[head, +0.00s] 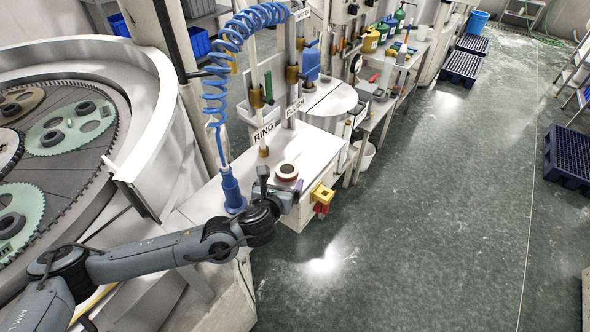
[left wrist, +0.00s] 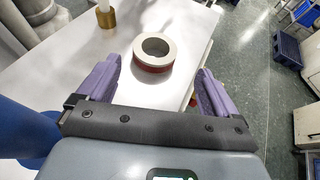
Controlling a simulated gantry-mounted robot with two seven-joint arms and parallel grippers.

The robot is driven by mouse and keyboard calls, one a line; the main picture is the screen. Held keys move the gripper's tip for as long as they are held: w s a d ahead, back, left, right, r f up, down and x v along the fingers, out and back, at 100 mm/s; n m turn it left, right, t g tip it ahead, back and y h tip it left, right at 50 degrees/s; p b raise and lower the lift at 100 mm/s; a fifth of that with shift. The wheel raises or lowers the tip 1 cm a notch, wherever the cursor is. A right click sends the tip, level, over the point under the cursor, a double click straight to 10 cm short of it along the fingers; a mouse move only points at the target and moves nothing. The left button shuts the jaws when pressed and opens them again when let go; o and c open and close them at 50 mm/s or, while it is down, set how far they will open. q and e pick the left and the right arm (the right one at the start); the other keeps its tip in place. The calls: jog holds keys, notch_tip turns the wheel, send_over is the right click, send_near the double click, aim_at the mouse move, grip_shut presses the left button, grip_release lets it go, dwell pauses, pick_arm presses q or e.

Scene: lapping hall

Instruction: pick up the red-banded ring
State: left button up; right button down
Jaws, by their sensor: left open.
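The red-banded ring (head: 287,169) lies flat on the pale metal bench top, near its front right. In the left wrist view the ring (left wrist: 154,61) is a pale grey ring with an open centre and a dark red band around its lower side. My left gripper (head: 281,183) is just on the near side of the ring in the head view. In the left wrist view its two purple fingers (left wrist: 157,76) are spread apart, with nothing between them. The ring sits just past the fingertips, roughly centred and apart from both. My right gripper is not in view.
A blue nozzle (head: 232,190) on a coiled hose hangs left of my gripper. A brass-footed post (left wrist: 105,15) stands behind the ring. A yellow-and-red switch box (head: 322,196) is on the bench's right side. The lapping machine (head: 150,100) fills the left.

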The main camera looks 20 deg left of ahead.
aim_at(290, 166)
pick_arm(q)
jog(key=shift+p+x, duration=0.55)
jog(key=shift+x, duration=3.2)
jog(key=c, duration=1.1)
jog(key=shift+c, duration=0.6)
jog(key=shift+r, duration=0.15)
